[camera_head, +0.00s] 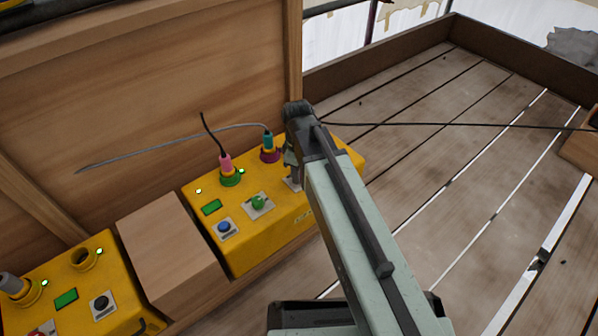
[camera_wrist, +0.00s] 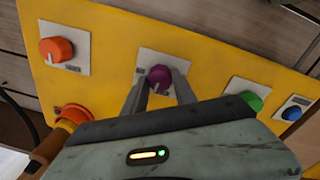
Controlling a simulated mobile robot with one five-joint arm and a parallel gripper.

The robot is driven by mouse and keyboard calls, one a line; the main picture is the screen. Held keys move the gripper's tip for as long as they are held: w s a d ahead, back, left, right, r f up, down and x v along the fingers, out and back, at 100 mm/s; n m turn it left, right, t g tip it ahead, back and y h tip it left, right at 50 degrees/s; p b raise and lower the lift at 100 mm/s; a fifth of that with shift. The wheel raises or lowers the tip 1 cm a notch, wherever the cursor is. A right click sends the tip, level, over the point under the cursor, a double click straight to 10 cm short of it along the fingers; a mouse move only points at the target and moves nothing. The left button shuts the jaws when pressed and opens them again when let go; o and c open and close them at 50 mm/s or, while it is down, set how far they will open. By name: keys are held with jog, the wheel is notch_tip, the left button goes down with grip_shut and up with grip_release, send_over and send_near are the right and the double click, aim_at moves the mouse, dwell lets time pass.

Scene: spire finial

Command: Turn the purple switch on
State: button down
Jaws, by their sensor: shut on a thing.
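The purple switch (camera_wrist: 158,76) is a round knob on a white square plate on the yellow box's face, in the wrist view. My gripper (camera_wrist: 160,84) has its two grey fingers on either side of the knob and is shut on it. In the head view my gripper and arm hide the purple switch; only an edge of its white plate shows. The yellow box (camera_head: 240,246) stands against the wooden panel. Which way the knob is turned cannot be told.
A green knob (camera_head: 258,202) and a blue button (camera_head: 224,227) are on the same box. An orange knob (camera_wrist: 56,50) is on the purple switch's other side. Pink (camera_head: 225,162) and teal (camera_head: 267,141) plugs with cables rise from the top. A wooden block (camera_head: 165,245) separates a second yellow box (camera_head: 75,300).

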jog(key=m, duration=0.8)
jog(key=shift+w, duration=0.1)
jog(key=m, duration=0.4)
jog(key=shift+g, duration=0.3)
jog(key=shift+m, duration=1.9)
jog(key=c, duration=1)
grip_release()
